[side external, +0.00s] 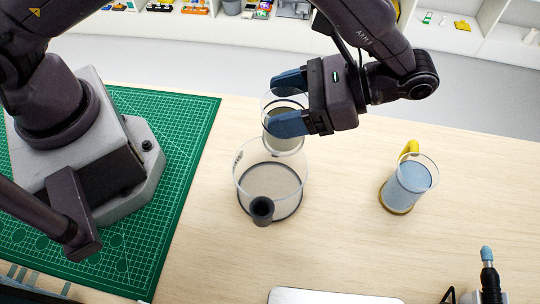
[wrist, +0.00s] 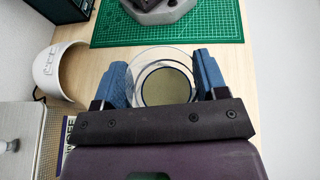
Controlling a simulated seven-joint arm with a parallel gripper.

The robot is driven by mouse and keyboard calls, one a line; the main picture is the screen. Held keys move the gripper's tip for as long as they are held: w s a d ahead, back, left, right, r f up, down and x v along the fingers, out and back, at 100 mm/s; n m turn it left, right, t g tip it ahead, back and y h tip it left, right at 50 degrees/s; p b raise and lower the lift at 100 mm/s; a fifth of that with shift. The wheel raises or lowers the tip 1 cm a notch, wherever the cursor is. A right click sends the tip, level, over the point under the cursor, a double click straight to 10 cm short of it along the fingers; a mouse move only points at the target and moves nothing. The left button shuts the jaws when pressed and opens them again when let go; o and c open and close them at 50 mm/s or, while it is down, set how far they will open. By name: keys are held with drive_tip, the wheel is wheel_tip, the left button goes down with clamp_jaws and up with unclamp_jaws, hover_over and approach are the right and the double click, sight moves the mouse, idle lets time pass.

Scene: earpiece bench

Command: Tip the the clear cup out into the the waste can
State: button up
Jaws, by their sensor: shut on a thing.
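My gripper (side external: 290,103) is shut on the clear cup (side external: 284,146), with one blue finger on each side. The cup looks about upright and holds an olive-grey fill. In the wrist view my gripper (wrist: 160,84) has the cup between its fingers, with the fill (wrist: 167,88) as a round disc. A clear round tub (side external: 240,180) stands on the table just below and in front of the cup in the side view, and looks like the waste can. The cup's lower part overlaps the tub's far rim in the picture; the height between them cannot be told.
A clear mug (side external: 412,178) with blue fill and a yellow handle stands to the right. A dark short cylinder (side external: 262,210) is at the tub's near side. A white vessel (wrist: 62,72) is left in the wrist view.

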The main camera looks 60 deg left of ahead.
drive_tip(key=shift+w+d+r+n+h, duration=0.1)
drive_tip(key=shift+d+r+n+h, duration=0.15)
drive_tip(key=shift+d+n+h, duration=0.25)
drive_tip(key=shift+d+f+n+g+h, duration=0.2)
drive_tip(key=shift+d+n+g+h, duration=0.7)
drive_tip(key=shift+n+h, duration=0.25)
drive_tip(key=w+d+r+n+h, duration=0.5)
drive_tip(key=d+r+n+h, duration=0.1)
drive_tip(key=d+n+h, duration=0.25)
wheel_tip(320, 180, down, 13)
drive_tip(key=shift+s+a+m+h, duration=0.2)
drive_tip(key=shift+s+m+h, duration=0.1)
drive_tip(key=shift+h, duration=0.1)
drive_tip(key=shift+a+r, duration=0.1)
drive_tip(key=shift+r, duration=0.05)
